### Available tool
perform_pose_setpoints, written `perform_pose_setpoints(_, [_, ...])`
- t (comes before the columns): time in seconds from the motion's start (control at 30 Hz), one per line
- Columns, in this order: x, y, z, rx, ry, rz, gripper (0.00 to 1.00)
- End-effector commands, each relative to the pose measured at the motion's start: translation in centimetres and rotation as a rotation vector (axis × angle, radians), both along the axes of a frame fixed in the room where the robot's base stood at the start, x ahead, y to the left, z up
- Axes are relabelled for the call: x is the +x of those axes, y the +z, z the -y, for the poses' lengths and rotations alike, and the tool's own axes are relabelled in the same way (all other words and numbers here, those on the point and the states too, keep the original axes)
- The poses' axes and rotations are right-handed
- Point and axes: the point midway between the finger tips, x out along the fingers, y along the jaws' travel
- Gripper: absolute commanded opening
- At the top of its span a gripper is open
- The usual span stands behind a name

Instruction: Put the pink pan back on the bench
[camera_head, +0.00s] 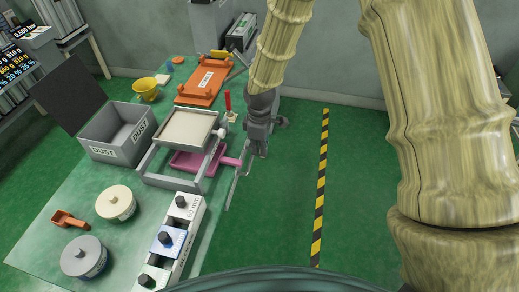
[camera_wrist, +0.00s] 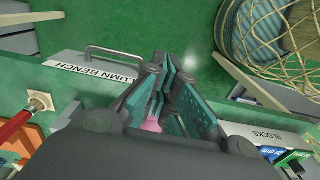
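The pink pan (camera_head: 187,161) sits low beneath the grey sieve frame, under a square tray of pale material (camera_head: 188,130). The frame and tray hide part of it. Its pink handle (camera_head: 231,161) sticks out to the right, past the bench edge. My gripper (camera_head: 256,150) is at the end of this handle, beside the bench (camera_head: 52,236). In the wrist view the fingers of my gripper (camera_wrist: 168,100) are close together, with a bit of the pink pan (camera_wrist: 152,124) between them. The gripper looks shut on the handle; the contact itself is partly hidden.
A grey rail (camera_head: 236,186) runs along the bench edge near my gripper. A grey DUST box (camera_head: 118,132), orange tray (camera_head: 202,84), yellow cup (camera_head: 146,88), round tubs (camera_head: 116,203) and a row of knobbed blocks (camera_head: 178,226) crowd the bench. Floor to the right is clear.

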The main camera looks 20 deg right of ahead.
Motion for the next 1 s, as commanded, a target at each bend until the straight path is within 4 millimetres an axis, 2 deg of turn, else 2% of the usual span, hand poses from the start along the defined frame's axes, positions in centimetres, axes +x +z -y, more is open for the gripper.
perform_pose_setpoints(0.13, [-0.7,-1.1,0.0,0.008,-0.022,-0.005,0.0])
perform_pose_setpoints(0.27, [-3.4,-4.6,0.1,0.035,-0.105,-0.02,0.0])
perform_pose_setpoints(0.4, [-8.4,-10.0,0.4,0.071,-0.271,-0.038,0.0])
perform_pose_setpoints(0.6, [-16.7,-16.5,1.6,0.093,-0.543,-0.054,0.0])
perform_pose_setpoints(0.8, [-25.4,-20.6,3.5,0.072,-0.807,-0.052,0.0])
perform_pose_setpoints(1.0, [-32.1,-22.2,5.6,0.031,-1.003,-0.029,0.0])
